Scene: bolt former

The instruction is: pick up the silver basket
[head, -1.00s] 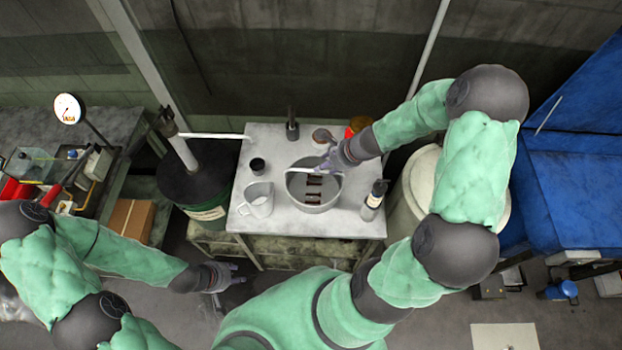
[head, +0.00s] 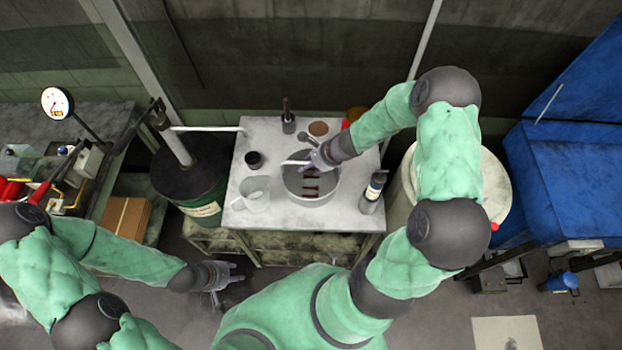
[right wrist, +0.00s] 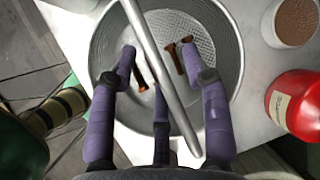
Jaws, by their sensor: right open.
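The silver basket (head: 289,187) is a round metal pan on the white table, with several brown bolts (head: 311,182) in it. In the right wrist view the basket (right wrist: 228,62) fills the middle, and its straight grey handle bar (right wrist: 160,75) crosses over it diagonally. My right gripper (head: 312,160) is over the basket's far part. In the right wrist view its purple fingers (right wrist: 157,58) are spread on both sides of the bar; I cannot tell whether they touch it. My left gripper (head: 234,274) is low in front of the table, its fingers apart and empty.
A dark drum (head: 190,180) stands left; a pale barrel (head: 490,180) stands right.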

